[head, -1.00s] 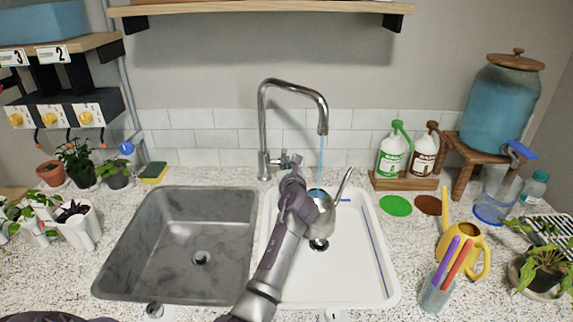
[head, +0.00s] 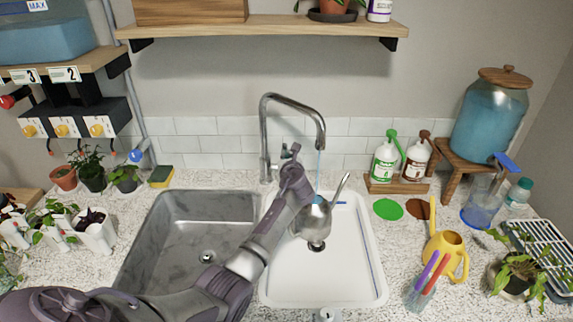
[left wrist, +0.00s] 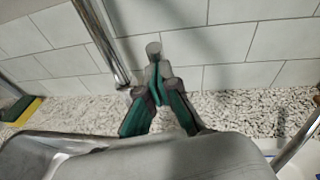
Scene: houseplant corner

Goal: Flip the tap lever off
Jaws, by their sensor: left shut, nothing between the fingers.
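The chrome tap (head: 264,135) stands behind the sink, its spout arching right and forward. A thin blue water stream (head: 318,165) runs from the spout into a metal watering can (head: 313,221) in the white right basin. The small tap lever (head: 284,151) is at the right of the tap's base, partly hidden by my left gripper. My left gripper (head: 292,152) is shut and empty close beside the lever; contact cannot be told. In the left wrist view its green-padded fingers (left wrist: 158,82) come together right of the tap column (left wrist: 100,42). My right gripper is out of view.
A grey basin (head: 185,235) lies left of the white basin (head: 345,285). Potted plants (head: 92,175) stand left. A shelf (head: 265,32) hangs above the tap.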

